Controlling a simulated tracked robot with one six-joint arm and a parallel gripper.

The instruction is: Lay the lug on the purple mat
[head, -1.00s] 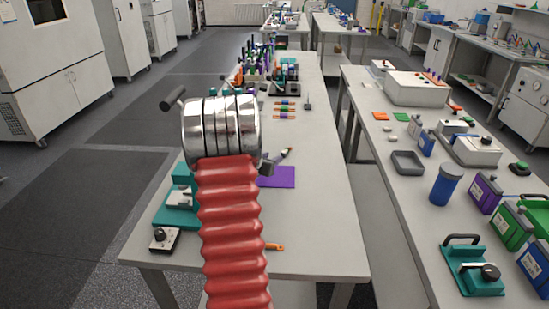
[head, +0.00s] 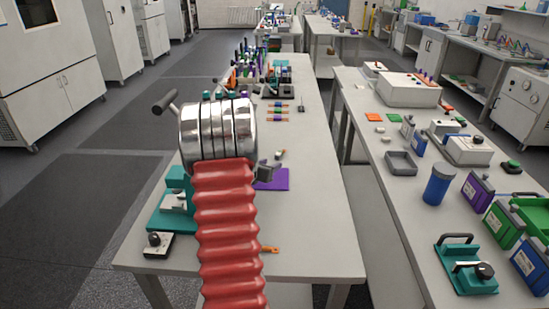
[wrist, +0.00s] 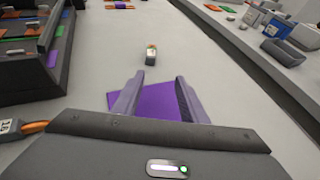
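The purple mat (head: 272,180) lies flat on the near table, and it also shows in the wrist view (wrist: 151,97). A small grey piece (wrist: 151,57) with a white and orange end, which looks to be the lug, stands on the bare table just beyond the mat's far edge. It shows small in the head view (head: 280,154). My gripper (wrist: 151,88) is open, with nothing between its fingers, and points over the mat towards this piece, short of it. In the head view my gripper (head: 270,172) is partly hidden behind my arm.
A dark rack (wrist: 35,60) with coloured slots stands left in the wrist view. Teal devices (head: 175,205) sit left of the mat in the head view. An orange-handled item (head: 268,249) lies near the front. The table right of the mat is clear.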

